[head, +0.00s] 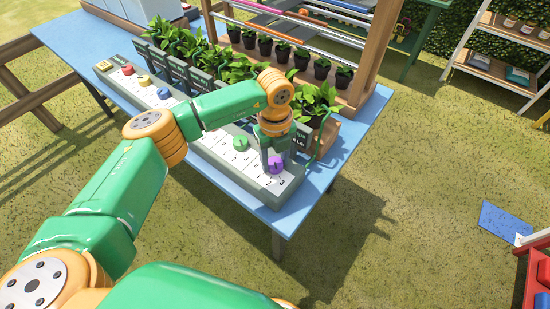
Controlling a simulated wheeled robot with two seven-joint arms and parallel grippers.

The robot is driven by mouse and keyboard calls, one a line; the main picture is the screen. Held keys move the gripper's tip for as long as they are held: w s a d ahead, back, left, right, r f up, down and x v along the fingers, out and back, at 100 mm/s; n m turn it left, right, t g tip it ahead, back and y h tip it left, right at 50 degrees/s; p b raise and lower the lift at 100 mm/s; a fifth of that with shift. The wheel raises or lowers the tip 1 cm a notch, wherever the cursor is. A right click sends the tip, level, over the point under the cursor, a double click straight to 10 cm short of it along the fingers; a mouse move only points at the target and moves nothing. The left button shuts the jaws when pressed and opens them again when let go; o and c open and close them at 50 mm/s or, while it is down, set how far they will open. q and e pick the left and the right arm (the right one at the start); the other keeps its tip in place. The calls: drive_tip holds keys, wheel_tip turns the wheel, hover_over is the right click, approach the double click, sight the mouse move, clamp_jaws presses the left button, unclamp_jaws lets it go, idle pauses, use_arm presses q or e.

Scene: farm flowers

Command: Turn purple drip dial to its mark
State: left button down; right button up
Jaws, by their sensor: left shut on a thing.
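The purple drip dial (276,164) sits at the near right end of a long grey panel (262,195) on the blue table. White scale plates with dark marks lie around it. My left gripper (272,160) reaches down over the dial from above and is shut on it. The gripper hides part of the dial, and I cannot tell which mark its pointer faces. A green dial (240,143) is just left of it on the same panel. My right gripper is not in view.
Yellow (144,80) and red (128,69) dials sit farther along the panel. Leafy plants (315,100) in planters stand close behind it. A wooden rack post (372,50) rises at the back right. Open grass lies right of the table (345,140).

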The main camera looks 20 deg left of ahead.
sight(275, 162)
use_arm(q)
drive_tip(key=shift+n, duration=1.1)
drive_tip(key=shift+c, duration=1.4)
unclamp_jaws()
wheel_tip(275, 162, up, 7)
drive_tip(key=shift+r+b, duration=0.1)
drive_tip(key=shift+b, duration=0.45)
